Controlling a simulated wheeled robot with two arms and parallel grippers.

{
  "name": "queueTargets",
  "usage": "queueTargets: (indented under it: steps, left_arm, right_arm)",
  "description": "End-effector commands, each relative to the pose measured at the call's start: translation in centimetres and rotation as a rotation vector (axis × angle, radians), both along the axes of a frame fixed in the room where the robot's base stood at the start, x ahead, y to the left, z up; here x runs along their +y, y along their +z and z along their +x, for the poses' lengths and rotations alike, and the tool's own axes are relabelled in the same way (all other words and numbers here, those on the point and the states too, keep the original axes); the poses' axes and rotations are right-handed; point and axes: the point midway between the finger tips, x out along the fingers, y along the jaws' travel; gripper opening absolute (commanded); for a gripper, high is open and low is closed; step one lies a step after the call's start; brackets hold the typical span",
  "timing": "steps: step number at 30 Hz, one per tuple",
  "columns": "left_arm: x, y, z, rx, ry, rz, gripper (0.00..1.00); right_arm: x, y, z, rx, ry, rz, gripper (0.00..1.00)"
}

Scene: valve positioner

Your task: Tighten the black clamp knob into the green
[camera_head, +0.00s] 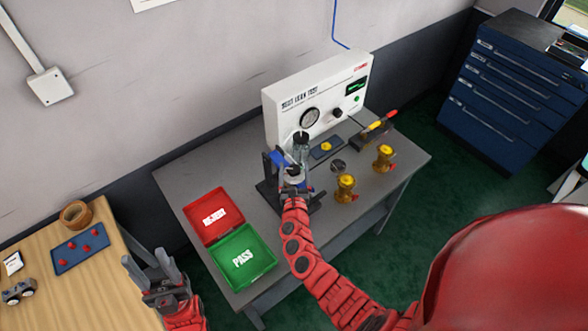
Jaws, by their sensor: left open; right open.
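The grey test bench has a dark clamping fixture (267,190) on it, with a black upright part (301,140) above it. I cannot clearly pick out the clamp knob or a green mark on it; my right gripper covers much of the fixture. My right gripper (289,178) is at the fixture, with its jaws open around its middle; I cannot tell whether they touch anything. A white leak-test panel (290,97) with a round gauge (309,117), a black knob (337,112) and a green-lit display (355,87) stands behind. My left gripper (147,262) is open and empty, lower left.
A red REJECT tray (191,211) and a green PASS tray (266,258) lie left of the fixture. Two brass valves (345,188) (384,157) and a dark disc (338,166) stand right of it. A wooden table (70,290) is at lower left.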

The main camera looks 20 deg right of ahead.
Motion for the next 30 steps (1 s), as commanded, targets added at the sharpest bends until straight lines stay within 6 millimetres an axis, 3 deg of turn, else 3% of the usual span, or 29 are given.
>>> queueTargets:
  steps: [3, 16, 30]
  left_arm:
    - [0.00, 0.00, -0.01, 0.000, 0.000, 0.000, 0.52]
    - [0.00, 0.00, 0.00, 0.000, 0.000, 0.000, 0.52]
    - [0.00, -0.44, 0.00, 0.000, 0.000, 0.000, 0.52]
  right_arm:
    - [0.03, 0.01, -0.01, 0.000, 0.000, 0.000, 0.79]
    - [0.05, 0.03, -0.02, -0.001, 0.000, 0.001, 0.02]
    - [0.28, 0.06, 0.13, -0.003, -0.104, 0.004, 0.00]
